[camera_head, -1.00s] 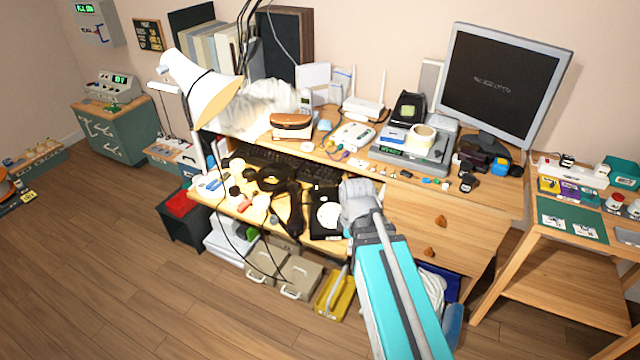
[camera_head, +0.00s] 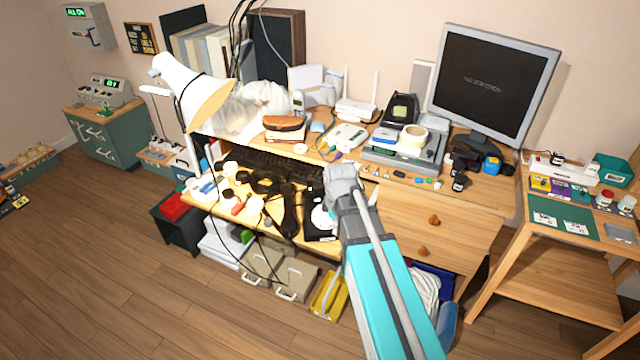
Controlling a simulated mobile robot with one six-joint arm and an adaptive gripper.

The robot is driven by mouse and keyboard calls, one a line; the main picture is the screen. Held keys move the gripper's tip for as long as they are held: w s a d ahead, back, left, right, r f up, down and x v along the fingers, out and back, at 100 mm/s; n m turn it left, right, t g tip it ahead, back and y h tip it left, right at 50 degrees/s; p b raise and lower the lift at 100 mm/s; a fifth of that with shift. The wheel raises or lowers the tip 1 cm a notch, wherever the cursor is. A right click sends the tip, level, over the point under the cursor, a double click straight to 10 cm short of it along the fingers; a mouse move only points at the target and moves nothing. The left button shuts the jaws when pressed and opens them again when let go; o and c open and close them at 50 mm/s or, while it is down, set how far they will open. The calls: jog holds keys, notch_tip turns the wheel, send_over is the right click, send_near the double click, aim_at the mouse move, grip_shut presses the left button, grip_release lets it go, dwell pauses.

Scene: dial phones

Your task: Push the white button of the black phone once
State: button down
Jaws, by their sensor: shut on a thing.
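The black phone (camera_head: 311,227) lies on the pulled-out shelf of the desk, with a round white dial (camera_head: 321,217) on its face. My gripper (camera_head: 341,177) is above and just beyond the phone's upper right, near the desk's front edge. It and my arm cover the phone's right part. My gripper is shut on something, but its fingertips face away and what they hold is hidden. I cannot make out the white button. A black handset-like object (camera_head: 290,212) lies just left of the phone.
A black keyboard (camera_head: 262,164) and several small objects crowd the shelf. A lamp (camera_head: 195,95) stands at the left. A grey device (camera_head: 408,150) and a monitor (camera_head: 495,80) stand behind on the desk. The drawer fronts (camera_head: 450,225) are right of my arm.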

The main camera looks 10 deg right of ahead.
jog(key=w+a+m+t, duration=0.1)
jog(key=w+a, duration=0.1)
jog(key=w, duration=1.6)
jog(key=shift+w+r+m+p, duration=0.15)
jog(key=shift+r+m+p, duration=0.15)
jog(key=shift+r+m, duration=0.1)
jog(key=shift+d+f, duration=0.1)
jog(key=shift+f, duration=0.05)
jog(key=shift+w+f+b, duration=0.3)
jog(key=shift+f+b, duration=0.4)
jog(key=shift+b, duration=0.05)
jog(key=shift+w+f+b, duration=0.35)
jog(key=shift+f+b, duration=0.3)
jog(key=shift+b, duration=0.05)
jog(key=shift+w+f+b, duration=0.3)
jog(key=shift+f+b, duration=0.4)
jog(key=shift+b, duration=0.05)
jog(key=shift+w+d+f+b, duration=0.1)
jog(key=shift+w+f+b, duration=0.15)
jog(key=shift+f+b, duration=0.45)
jog(key=shift+r, duration=0.15)
notch_tip(320, 180, up, 6)
jog(key=s+p, duration=0.2)
jog(key=p, duration=0.4)
jog(key=shift+s, duration=0.4)
jog(key=shift+s, duration=0.1)
